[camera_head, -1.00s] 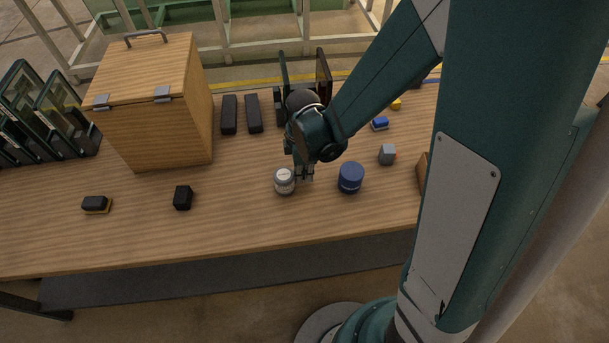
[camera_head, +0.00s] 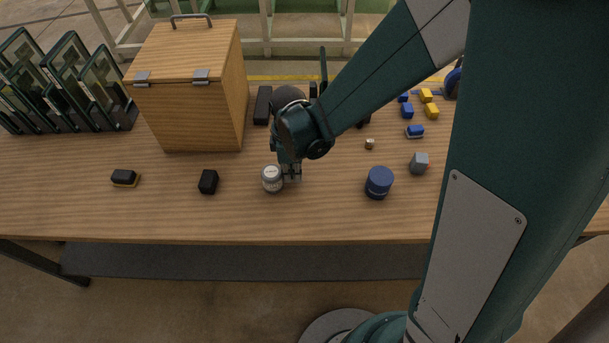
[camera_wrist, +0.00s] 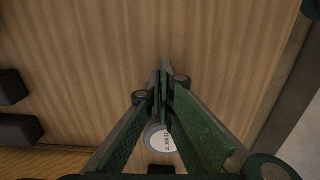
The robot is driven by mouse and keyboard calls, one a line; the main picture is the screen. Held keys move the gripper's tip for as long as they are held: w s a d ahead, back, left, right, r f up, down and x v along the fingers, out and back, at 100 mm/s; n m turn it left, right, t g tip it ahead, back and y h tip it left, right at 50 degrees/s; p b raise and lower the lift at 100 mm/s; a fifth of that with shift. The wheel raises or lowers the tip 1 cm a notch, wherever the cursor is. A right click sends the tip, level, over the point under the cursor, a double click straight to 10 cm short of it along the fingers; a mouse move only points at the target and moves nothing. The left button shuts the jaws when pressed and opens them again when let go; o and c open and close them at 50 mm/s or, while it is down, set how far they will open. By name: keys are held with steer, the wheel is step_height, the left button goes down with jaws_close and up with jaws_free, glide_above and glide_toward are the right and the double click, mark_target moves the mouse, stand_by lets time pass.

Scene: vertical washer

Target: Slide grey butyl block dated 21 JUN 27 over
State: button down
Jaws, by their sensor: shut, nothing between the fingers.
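A small grey round pot (camera_head: 271,181) with a white top label stands upright on the wooden table, near its front edge. It looks like the dated grey piece, though it is round rather than a block. In the wrist view the pot (camera_wrist: 159,140) shows partly behind the fingers; its label carries small upside-down print that seems to read 21 JUN 27. My gripper (camera_head: 291,175) is shut and empty, low over the table. Its fingers are close against the pot's right side; contact itself is hard to see. In the wrist view the shut fingers (camera_wrist: 164,85) cover part of it.
A black block (camera_head: 208,182) stands left of the pot, with clear table between. A blue can (camera_head: 379,183) and a grey cube (camera_head: 419,163) are to the right. A wooden box (camera_head: 196,95) stands behind left. A black-and-yellow brush-like piece (camera_head: 125,178) lies far left.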

mark_target(280, 175)
steer(key=a, duration=0.8)
steer(key=shift+b, duration=0.4)
steer(key=shift+d, duration=0.1)
steer(key=shift+d, duration=1.95)
step_height(280, 175, up, 10)
steer(key=shift+a+r+p, duration=0.1)
steer(key=shift+p, duration=0.85)
